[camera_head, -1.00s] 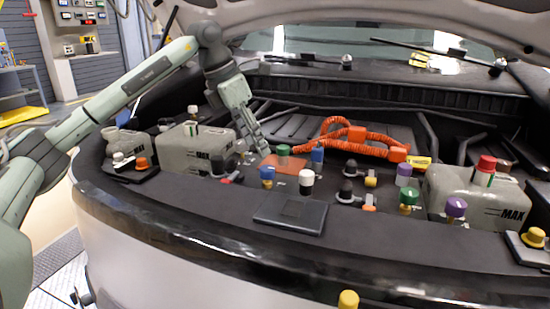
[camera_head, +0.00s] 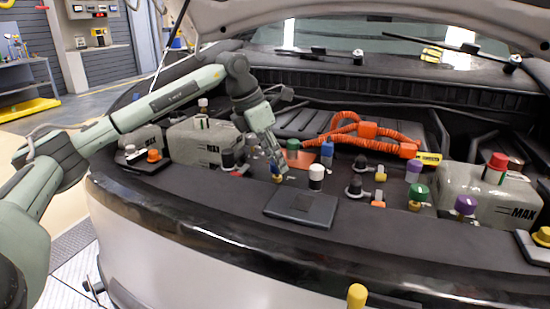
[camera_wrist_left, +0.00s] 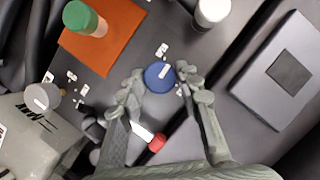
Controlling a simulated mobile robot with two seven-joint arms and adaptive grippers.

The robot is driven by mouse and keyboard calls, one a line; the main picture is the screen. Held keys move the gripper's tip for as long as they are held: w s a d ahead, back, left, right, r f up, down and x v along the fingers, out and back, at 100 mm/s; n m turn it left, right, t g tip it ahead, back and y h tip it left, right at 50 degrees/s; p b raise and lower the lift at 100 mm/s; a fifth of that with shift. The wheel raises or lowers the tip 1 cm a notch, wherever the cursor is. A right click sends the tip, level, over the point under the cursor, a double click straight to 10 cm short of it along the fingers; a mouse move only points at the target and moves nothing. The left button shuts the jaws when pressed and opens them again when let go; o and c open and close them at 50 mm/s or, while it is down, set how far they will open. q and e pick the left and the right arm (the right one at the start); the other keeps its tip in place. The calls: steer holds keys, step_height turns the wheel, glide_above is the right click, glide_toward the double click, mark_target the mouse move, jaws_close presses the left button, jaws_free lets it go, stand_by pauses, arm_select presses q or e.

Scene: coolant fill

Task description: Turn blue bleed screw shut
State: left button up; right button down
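The blue bleed screw (camera_head: 276,170) stands on the dark engine-bay panel, left of a white-capped post (camera_head: 316,176). In the left wrist view its round blue top (camera_wrist_left: 160,77) with a white bar mark lies between the tips of my left gripper (camera_wrist_left: 162,86). The fingers are spread, one on each side of the screw, with gaps visible. In the head view my left gripper (camera_head: 277,165) points down at the screw and partly covers it. I cannot tell if the fingertips have come down to screw height. My right gripper is not in view.
A green cap (camera_wrist_left: 98,27) on an orange plate (camera_wrist_left: 116,50) is close by. A second, taller blue part (camera_head: 327,150) stands behind the white cap. A dark flat box (camera_head: 302,208) sits in front.

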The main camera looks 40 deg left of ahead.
arm_select(q)
steer(key=c, duration=0.6)
steer(key=shift+m, duration=0.4)
steer(key=m, duration=0.2)
steer(key=m+g+h, duration=0.1)
steer(key=shift+w+m+h, duration=0.15)
steer(key=shift+m+h, duration=0.15)
steer(key=shift+m, duration=0.1)
steer(key=m+g, duration=0.1)
steer(key=m, duration=0.2)
steer(key=shift+w+a+m+h, duration=0.1)
steer(key=shift+m+h, duration=0.2)
steer(key=shift+h, duration=0.1)
steer(key=m+g, duration=0.2)
steer(key=m, duration=0.3)
steer(key=shift+w+m, duration=0.1)
steer(key=shift+m, duration=0.2)
steer(key=m+g, duration=0.1)
steer(key=m, duration=0.1)
steer(key=m+g, duration=0.1)
steer(key=m, duration=0.1)
steer(key=shift+w+m+y, duration=0.1)
steer(key=shift+m+y, duration=0.2)
steer(key=shift+m, duration=0.1)
